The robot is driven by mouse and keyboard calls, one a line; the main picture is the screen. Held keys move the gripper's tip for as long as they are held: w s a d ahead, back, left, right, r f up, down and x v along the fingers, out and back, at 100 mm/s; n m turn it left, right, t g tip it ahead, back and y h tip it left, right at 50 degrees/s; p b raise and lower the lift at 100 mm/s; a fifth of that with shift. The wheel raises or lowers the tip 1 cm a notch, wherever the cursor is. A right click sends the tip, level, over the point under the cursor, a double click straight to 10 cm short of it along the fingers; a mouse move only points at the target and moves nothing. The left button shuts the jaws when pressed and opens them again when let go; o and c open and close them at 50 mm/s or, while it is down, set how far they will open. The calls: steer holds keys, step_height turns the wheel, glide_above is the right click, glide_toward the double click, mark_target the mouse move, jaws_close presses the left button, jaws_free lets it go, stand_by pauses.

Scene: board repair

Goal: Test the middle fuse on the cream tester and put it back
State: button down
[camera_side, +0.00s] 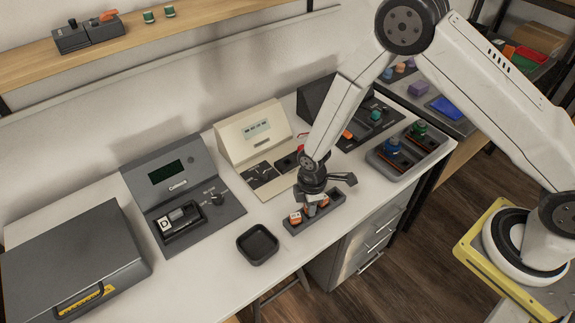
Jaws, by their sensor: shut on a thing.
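My gripper (311,209) points down over the middle of the rack, shut on a small fuse between these two. The held fuse is mostly hidden by my fingers, and I cannot tell whether it still touches its slot.
An empty black tray (258,244) lies left of the rack. A grey tester (170,176) stands left of the cream one, and a grey case (70,260) is at far left. A grey tray with knobbed parts (408,152) is at right. Bare white bench lies in front.

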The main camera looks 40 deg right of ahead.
steer(key=shift+f, duration=0.35)
stand_by(0.5)
steer(key=shift+c, duration=1.9)
jaws_free()
steer(key=shift+o, duration=0.2)
steer(key=shift+o, duration=1.2)
steer(key=shift+r, duration=1.65)
steer(key=shift+r, duration=2.85)
steer(key=shift+r, duration=0.1)
